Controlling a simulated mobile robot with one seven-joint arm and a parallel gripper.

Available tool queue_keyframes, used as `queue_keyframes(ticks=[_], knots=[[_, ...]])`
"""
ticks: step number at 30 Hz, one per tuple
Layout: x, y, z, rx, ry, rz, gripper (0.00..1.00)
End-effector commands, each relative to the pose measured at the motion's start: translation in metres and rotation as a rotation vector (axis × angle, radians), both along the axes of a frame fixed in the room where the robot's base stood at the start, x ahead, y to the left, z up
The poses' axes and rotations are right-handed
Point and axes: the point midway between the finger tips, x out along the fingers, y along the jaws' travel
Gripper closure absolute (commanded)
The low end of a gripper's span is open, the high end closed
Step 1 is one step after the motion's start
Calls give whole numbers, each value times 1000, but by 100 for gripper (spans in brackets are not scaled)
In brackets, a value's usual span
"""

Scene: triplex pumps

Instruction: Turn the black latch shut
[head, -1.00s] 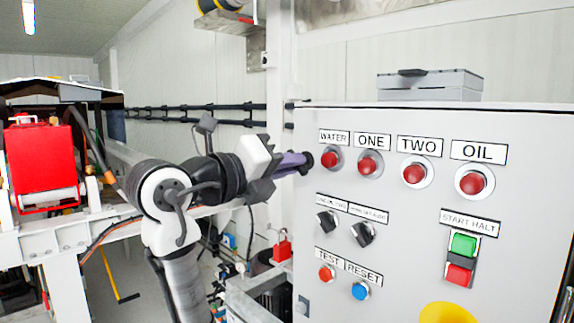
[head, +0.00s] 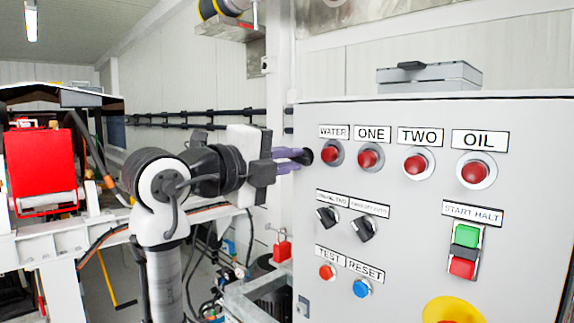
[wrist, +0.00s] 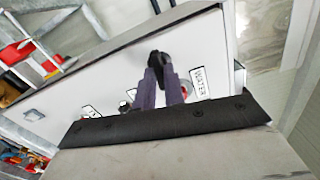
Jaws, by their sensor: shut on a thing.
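The black latch (head: 306,157) is a small dark piece at the left edge of the grey control cabinet (head: 400,270), left of the red lamp under the WATER label. My gripper (head: 298,157) reaches it from the left, with its purple fingers about level. In the wrist view the black latch (wrist: 159,58) sits between the tips of the two purple fingers of my gripper (wrist: 160,68). The fingers are shut on it and hide part of it. I cannot tell the latch's exact angle.
The cabinet front carries red lamps (head: 368,158), black selector knobs (head: 362,228), TEST and RESET buttons (head: 361,288), and a START HALT switch (head: 465,250). A grey box (head: 428,76) lies on top. Red machinery (head: 40,165) stands at the left.

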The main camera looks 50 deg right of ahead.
Motion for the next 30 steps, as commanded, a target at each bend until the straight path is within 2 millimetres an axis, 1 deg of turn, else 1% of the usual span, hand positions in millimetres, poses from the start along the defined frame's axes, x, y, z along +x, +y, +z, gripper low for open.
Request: queue_keyframes(ticks=[3,10,17,27,28,30], knots=[[1,0,-1,9,68,1,100],[0,0,0,19,158,0,100],[0,0,0,22,190,0,100],[0,0,0,22,192,0,100],[0,0,0,22,192,0,85],[0,0,0,22,191,0,76]])
